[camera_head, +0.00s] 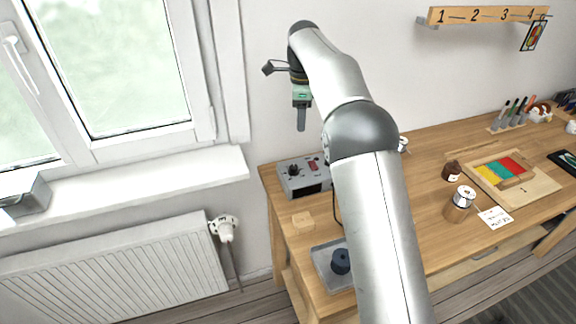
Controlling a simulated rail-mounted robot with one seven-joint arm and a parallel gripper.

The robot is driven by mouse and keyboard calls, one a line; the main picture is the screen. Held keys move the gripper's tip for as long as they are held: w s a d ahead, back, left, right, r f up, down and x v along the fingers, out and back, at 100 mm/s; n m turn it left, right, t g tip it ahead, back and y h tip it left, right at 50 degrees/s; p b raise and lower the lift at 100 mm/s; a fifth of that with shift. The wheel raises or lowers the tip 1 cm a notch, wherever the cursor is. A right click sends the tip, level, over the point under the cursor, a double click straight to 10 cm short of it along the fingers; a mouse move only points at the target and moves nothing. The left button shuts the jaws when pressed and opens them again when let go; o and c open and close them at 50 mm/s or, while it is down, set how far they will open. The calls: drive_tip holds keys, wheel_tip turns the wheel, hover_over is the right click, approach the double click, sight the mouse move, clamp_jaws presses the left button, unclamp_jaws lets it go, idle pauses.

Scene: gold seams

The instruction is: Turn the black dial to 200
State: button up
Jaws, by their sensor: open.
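The black dial (294,170) sits on the sloped top of a grey control box (318,189), at the left end of the wooden table. The box also has a red switch (313,165). The dial's markings and setting are too small to read. My gripper (301,126) hangs with its fingers down, above and a little to the right of the dial in the picture, apart from it. I see it edge-on, so the gap between its fingers does not show; nothing is seen in it.
My arm hides the table's middle. A jar (452,171), a tin (464,197) and a board (540,189) lie to the right. The window sill (150,188) is left.

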sight(294, 167)
drive_tip(key=shift+m, duration=0.5)
drive_tip(key=f, duration=0.6)
drive_tip(key=a+f+p, duration=0.1)
drive_tip(key=f, duration=0.5)
drive_tip(key=w+f, duration=0.1)
drive_tip(key=f, duration=0.5)
drive_tip(key=shift+a+f, duration=0.25)
drive_tip(key=shift+a, duration=0.15)
drive_tip(key=c, duration=1)
